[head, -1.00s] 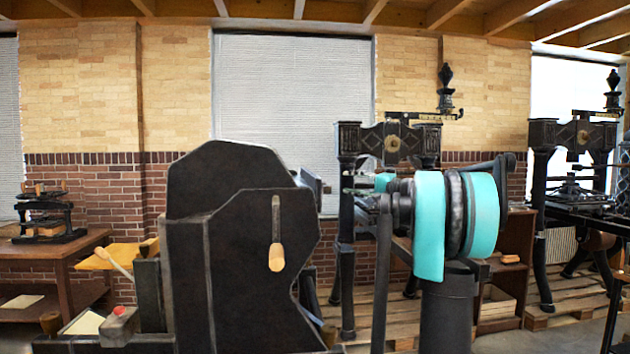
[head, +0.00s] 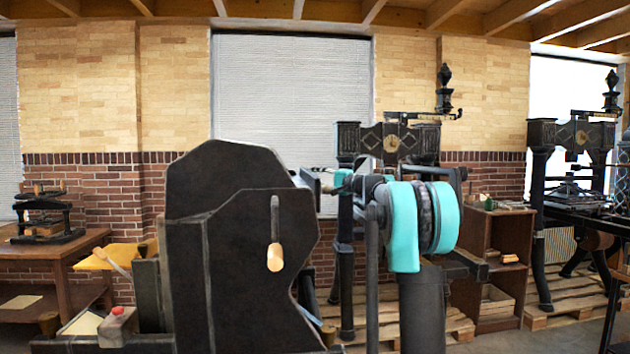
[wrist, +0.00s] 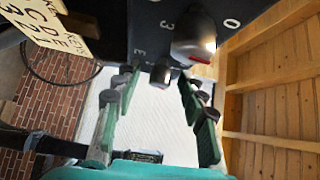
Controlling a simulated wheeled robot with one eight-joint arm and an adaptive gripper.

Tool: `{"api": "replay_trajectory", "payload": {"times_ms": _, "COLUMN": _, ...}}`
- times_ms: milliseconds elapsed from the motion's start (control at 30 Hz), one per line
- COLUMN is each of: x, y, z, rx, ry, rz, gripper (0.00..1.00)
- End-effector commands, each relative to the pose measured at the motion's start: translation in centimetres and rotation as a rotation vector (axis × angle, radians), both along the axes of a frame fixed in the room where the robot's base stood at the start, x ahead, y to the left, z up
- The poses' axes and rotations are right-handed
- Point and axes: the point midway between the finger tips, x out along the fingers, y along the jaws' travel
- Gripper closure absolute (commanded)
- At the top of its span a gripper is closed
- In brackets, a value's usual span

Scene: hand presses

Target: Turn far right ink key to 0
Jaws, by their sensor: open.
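In the wrist view, a dark rounded ink key (wrist: 192,38) with a pale highlight and a red mark at its lower edge sits on a black panel (wrist: 118,22). A "3" shows to its left and a "0" to its right. Which way the key points is hard to tell. My gripper (wrist: 158,84) is open, its green fingers with dark pads spread below the key and apart from it, nothing held. In the head view my gripper is small and partly hidden behind the dark press (head: 235,250), near its upper right edge.
A pale card (wrist: 48,22) with printed letters and numbers hangs at the wrist view's upper left. A wooden-handled lever (head: 275,235) is on the press's side. An iron press (head: 345,240) and a wooden shelf (head: 495,235) stand behind my arm.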

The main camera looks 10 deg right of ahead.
Motion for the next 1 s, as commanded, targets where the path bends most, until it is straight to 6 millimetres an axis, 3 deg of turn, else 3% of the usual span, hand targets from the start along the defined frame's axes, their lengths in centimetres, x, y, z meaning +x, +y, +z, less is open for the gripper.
{"api": "replay_trajectory", "payload": {"times_ms": 233, "x": 0.04, "y": 0.01, "z": -0.01, "rx": 0.0, "ry": 0.0, "rz": 0.0, "gripper": 0.59}}
{"api": "replay_trajectory", "payload": {"times_ms": 567, "x": 0.03, "y": 0.0, "z": -0.03, "rx": 0.0, "ry": 0.0, "rz": 0.0, "gripper": 1.0}}
{"api": "replay_trajectory", "payload": {"times_ms": 1000, "x": 0.07, "y": -0.01, "z": -0.22, "rx": -0.002, "ry": -0.075, "rz": 0.001, "gripper": 1.0}}
